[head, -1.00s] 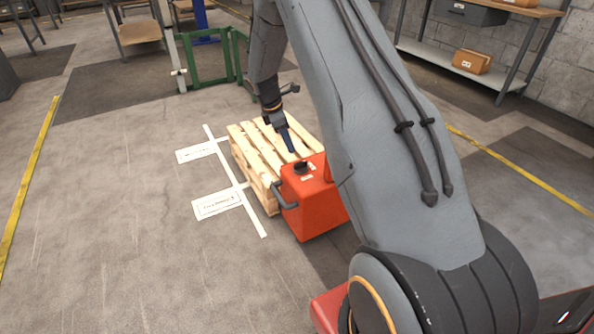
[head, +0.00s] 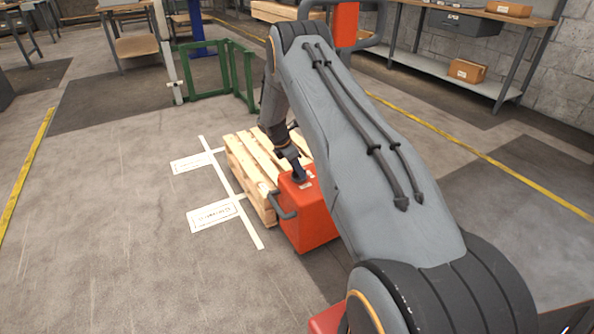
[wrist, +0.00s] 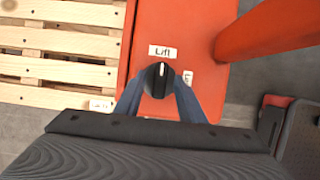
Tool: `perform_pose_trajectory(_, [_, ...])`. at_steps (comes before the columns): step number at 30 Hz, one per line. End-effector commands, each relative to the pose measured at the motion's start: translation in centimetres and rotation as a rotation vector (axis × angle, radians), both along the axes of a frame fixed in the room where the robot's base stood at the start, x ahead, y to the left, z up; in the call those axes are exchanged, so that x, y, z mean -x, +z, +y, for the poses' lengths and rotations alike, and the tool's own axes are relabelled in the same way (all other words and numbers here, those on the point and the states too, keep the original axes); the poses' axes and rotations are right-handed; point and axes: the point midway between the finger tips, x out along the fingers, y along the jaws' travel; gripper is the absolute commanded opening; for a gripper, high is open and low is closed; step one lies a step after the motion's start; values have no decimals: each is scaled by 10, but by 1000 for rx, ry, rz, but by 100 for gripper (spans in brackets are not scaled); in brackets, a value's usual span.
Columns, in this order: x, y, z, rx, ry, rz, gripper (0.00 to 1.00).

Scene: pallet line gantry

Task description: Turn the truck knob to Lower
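The red truck (head: 310,228) stands against the near right side of the wooden pallet. In the wrist view its black knob (wrist: 158,82) sits on the red top, with a white pointer mark aimed up at the label reading Lift (wrist: 162,51). A second label (wrist: 187,77) right of the knob is partly covered. Another label (wrist: 101,105) at the lower left is cut off by my gripper and unreadable. My gripper (head: 298,179) is down at the knob, its blue fingers (wrist: 159,88) on either side. Whether they press on it cannot be told.
The wooden pallet (head: 247,163) lies left of the truck. A red bar (wrist: 270,32) rises at the right in the wrist view. A green frame (head: 232,72) stands behind, shelving (head: 455,75) at the back right. The floor at left is clear.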

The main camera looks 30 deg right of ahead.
Motion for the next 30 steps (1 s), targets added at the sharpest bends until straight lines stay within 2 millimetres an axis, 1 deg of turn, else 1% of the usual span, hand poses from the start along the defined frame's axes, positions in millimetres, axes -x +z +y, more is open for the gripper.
perform_pose_trajectory(8, [0,-2,-1,0,0,0,36])
perform_pose_trajectory(9, [0,-2,-1,0,0,0,33])
perform_pose_trajectory(11, [0,-2,-1,0,0,0,22])
perform_pose_trajectory(12, [0,-2,-1,0,0,0,16])
perform_pose_trajectory(15, [0,-2,-1,0,0,0,0])
perform_pose_trajectory(23, [0,-2,-1,0,-17,0,0])
perform_pose_trajectory(30, [-2,-4,-1,0,-119,-1,0])
